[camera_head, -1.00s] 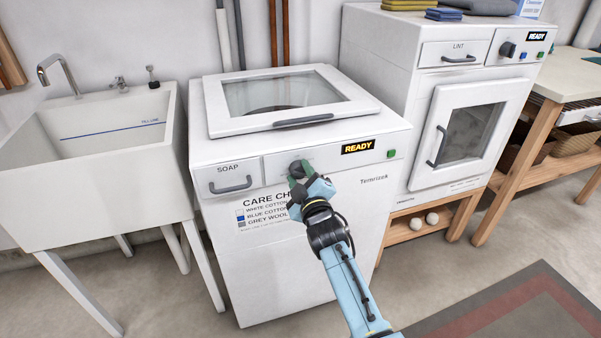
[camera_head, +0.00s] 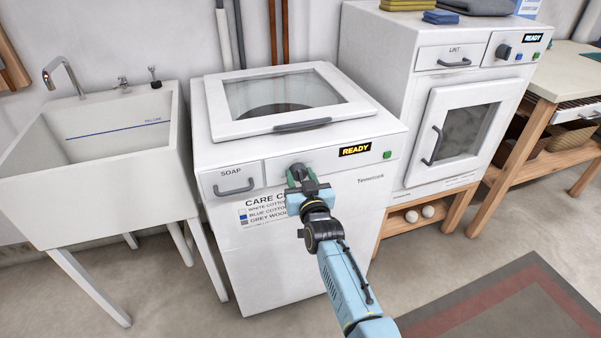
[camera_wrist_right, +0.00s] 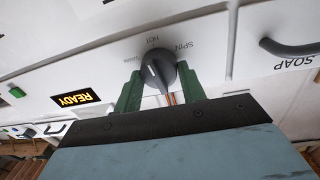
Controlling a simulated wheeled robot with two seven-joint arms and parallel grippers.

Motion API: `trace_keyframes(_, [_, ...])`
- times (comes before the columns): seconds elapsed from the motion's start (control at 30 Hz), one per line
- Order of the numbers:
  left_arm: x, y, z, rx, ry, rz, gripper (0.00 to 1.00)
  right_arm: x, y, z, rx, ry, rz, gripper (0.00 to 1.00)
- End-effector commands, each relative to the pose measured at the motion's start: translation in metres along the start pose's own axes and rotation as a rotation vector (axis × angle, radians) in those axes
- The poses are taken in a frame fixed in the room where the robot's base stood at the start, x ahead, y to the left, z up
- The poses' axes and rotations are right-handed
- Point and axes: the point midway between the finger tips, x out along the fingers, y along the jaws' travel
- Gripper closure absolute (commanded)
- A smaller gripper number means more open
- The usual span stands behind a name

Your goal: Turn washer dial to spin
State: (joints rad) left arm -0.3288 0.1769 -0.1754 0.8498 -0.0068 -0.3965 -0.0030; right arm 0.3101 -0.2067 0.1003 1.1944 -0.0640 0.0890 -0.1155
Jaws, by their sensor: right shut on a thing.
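The washer (camera_head: 330,225) is white, with a "READY" display and a dark grey dial (camera_head: 298,170) on its front panel. In the right wrist view, the picture is upside down and the dial (camera_wrist_right: 158,72) has a pale pointer mark. The labels "HOT" and "SPIN" (camera_wrist_right: 183,47) sit beside its rim; I cannot tell exactly which label the mark meets. My right gripper (camera_head: 301,178) is at the panel, its green fingers on either side of the dial and shut on it. Its fingers partly hide the dial in the head view. My left gripper is not in view.
A soap drawer (camera_head: 233,181) is left of the dial, a green button (camera_head: 387,155) to the right. The washer lid (camera_head: 285,100) is closed. A sink (camera_head: 100,165) stands left, a dryer (camera_head: 405,100) right. Open floor lies in front.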

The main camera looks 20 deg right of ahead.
Motion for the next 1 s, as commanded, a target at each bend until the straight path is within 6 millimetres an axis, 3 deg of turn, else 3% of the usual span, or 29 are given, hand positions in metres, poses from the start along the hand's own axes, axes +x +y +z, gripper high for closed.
trace_keyframes(0.4, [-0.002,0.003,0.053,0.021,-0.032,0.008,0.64,0.0,0.002,-0.002,0.392,-0.026,0.004,0.83])
trace_keyframes(1.0, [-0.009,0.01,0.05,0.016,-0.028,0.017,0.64,0.0,0.004,0.0,0.94,-0.061,0.012,0.83])
